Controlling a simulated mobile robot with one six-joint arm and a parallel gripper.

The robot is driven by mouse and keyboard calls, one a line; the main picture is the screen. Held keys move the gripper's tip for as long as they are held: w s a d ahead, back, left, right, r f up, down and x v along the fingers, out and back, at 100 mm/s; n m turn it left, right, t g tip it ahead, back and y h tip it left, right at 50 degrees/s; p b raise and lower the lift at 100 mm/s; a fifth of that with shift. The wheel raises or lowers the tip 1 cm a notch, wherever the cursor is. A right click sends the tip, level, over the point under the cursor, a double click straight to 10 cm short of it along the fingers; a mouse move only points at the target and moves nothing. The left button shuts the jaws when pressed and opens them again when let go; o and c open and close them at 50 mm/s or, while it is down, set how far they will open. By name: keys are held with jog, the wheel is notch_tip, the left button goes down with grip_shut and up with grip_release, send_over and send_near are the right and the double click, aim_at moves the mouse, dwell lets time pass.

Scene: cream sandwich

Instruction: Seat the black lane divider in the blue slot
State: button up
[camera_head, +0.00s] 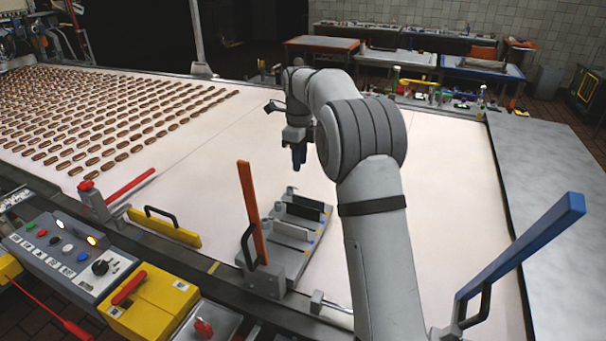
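A grey slotted fixture (273,267) sits on the white belt near its front edge. A black plate, which looks like the lane divider (306,202), lies across the back part of the fixture. Lighter plates lie across the rows in front of it. Small coloured marks, some blue, show at the fixture's right edge; I cannot tell which slot is the blue one or how deep the black plate sits. My gripper (298,160) points down above and behind the fixture, apart from the black plate. Its dark fingers are small, and their opening is unclear.
An orange bar (252,210) stands upright at the fixture's left side. A yellow handled bar (165,228) and a red lever (130,187) lie further left. A blue handled bar (525,243) rises at right. Rows of brown sandwiches cover the belt's far left. The belt behind the fixture is clear.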

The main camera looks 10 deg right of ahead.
jog(key=s+r+n+t, duration=0.1)
jog(key=s+r+n, duration=0.3)
jog(key=s+n, duration=0.45)
jog(key=s+r+n+t, duration=0.1)
jog(key=s+r+n, duration=0.3)
jog(key=s, duration=0.8)
jog(key=s+f+n, duration=0.4)
jog(key=s+n, duration=0.2)
jog(key=s, duration=0.3)
jog(key=s+d+f+n+t, duration=0.1)
jog(key=s+f+n, duration=0.2)
jog(key=s+n, duration=0.3)
jog(key=s, duration=0.3)
jog(key=shift+s+d+f+t, duration=0.25)
jog(key=shift+d+f+t, duration=0.05)
jog(key=shift+f, duration=0.05)
jog(key=shift+f+n, duration=0.15)
jog(key=shift+n, duration=0.1)
jog(key=shift+w+f+b, duration=0.1)
jog(key=shift+f+b, duration=0.3)
jog(key=shift+b, duration=0.05)
